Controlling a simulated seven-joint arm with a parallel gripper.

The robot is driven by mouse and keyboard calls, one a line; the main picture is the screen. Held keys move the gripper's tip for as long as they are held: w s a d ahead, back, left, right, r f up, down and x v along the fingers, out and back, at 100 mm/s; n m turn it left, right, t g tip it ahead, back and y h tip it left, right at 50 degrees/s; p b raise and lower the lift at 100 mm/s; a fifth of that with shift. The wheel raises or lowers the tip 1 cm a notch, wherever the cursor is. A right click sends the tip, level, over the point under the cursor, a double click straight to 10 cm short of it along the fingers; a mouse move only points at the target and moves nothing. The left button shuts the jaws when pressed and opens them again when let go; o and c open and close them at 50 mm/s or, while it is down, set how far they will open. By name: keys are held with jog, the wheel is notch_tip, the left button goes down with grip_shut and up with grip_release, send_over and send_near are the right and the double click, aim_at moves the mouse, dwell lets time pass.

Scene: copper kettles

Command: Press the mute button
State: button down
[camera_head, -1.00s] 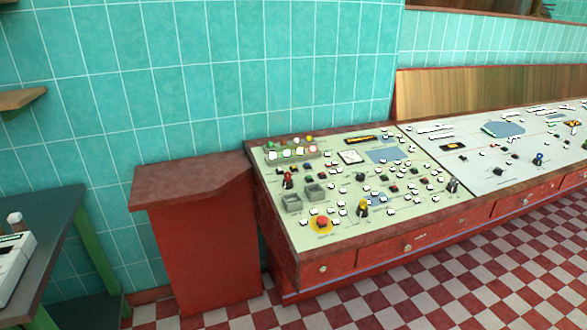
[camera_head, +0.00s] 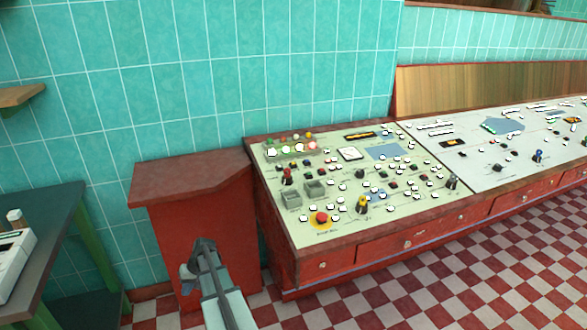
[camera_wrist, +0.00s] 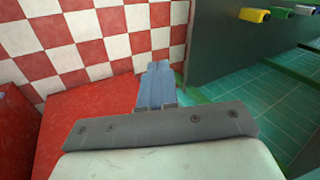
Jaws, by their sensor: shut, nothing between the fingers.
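The control panel (camera_head: 290,235) has a pale green top crowded with small buttons, knobs and levers. The labels are too small to read, so I cannot tell which button is the mute button. A large red button (camera_head: 321,217) sits on a yellow disc near the panel's front left. My gripper (camera_head: 188,278) is in front of the red side cabinet, left of the panel and apart from its controls. In the wrist view, its fingers (camera_wrist: 155,82) are together, with nothing between them. No panel button shows in that view.
The red side cabinet (camera_head: 190,182) adjoins the panel's left end. A dark table (camera_head: 50,215) with green legs stands at the left and carries a white device (camera_head: 14,255). A second panel (camera_head: 480,140) continues right. Checkered floor (camera_head: 440,265) is open in front.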

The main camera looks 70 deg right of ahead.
jog(key=s+d+r+m+t+h, duration=0.1)
jog(key=s+d+r+t, duration=0.15)
jog(key=d+r, duration=1.05)
jog(key=s+d+r+m+t+h, duration=0.1)
jog(key=d+r+t+h, duration=0.15)
jog(key=d+r, duration=1.05)
jog(key=shift+m+t+h, duration=0.4)
jog(key=shift+t+h, duration=0.35)
jog(key=shift+t, duration=0.05)
jog(key=s+d+r, duration=0.2)
jog(key=d+r, duration=0.1)
jog(key=d, duration=0.2)
jog(key=s+d+r, duration=0.3)
jog(key=d, duration=0.2)
jog(key=s+d+r, duration=0.3)
jog(key=d, duration=0.3)
jog(key=shift+s+r, duration=0.2)
notch_tip(320, 180, up, 8)
jog(key=h, duration=0.2)
send_over(293, 164)
jog(key=s+a, duration=0.1)
jog(key=s, duration=0.2)
jog(key=shift+a+f, duration=0.15)
jog(key=shift+a, duration=0.05)
jog(key=shift+f, duration=0.1)
